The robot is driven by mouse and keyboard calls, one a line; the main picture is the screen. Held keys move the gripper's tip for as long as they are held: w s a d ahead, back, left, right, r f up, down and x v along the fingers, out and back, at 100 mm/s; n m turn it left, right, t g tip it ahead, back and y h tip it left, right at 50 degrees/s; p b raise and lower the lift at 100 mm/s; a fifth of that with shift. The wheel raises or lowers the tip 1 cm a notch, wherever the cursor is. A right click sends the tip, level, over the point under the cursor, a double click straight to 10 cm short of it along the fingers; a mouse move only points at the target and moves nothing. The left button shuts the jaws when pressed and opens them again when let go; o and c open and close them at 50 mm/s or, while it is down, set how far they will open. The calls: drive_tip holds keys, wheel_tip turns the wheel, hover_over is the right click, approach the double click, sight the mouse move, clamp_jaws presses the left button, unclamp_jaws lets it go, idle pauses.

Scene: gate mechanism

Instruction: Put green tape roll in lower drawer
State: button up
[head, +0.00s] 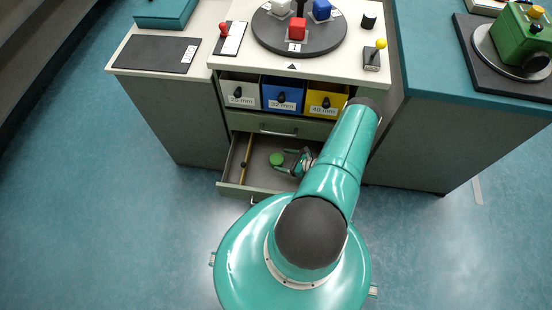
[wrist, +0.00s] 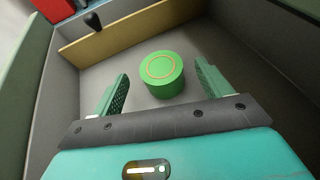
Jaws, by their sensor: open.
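The green tape roll (wrist: 162,75) lies flat on the floor of the open lower drawer (wrist: 98,62). In the head view the roll (head: 276,159) sits in the middle of the drawer (head: 232,168), at the tips of my gripper (head: 288,156). In the wrist view my gripper (wrist: 163,92) is open, with one finger on each side and the roll just beyond and between the fingertips. Gaps show between the roll and both fingers. Part of the drawer is hidden behind my arm in the head view.
A tan divider (wrist: 120,30) crosses the drawer beyond the roll. Above are a closed drawer (head: 280,126) and grey, blue and yellow bins (head: 283,94). The countertop holds a dark turntable (head: 270,35) with coloured blocks. Open floor (head: 110,230) lies at left.

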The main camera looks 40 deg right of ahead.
drive_tip(key=v, duration=0.5)
drive_tip(key=shift+s+d+r, duration=0.1)
drive_tip(key=shift+s+r, duration=0.05)
drive_tip(key=shift+s, duration=0.2)
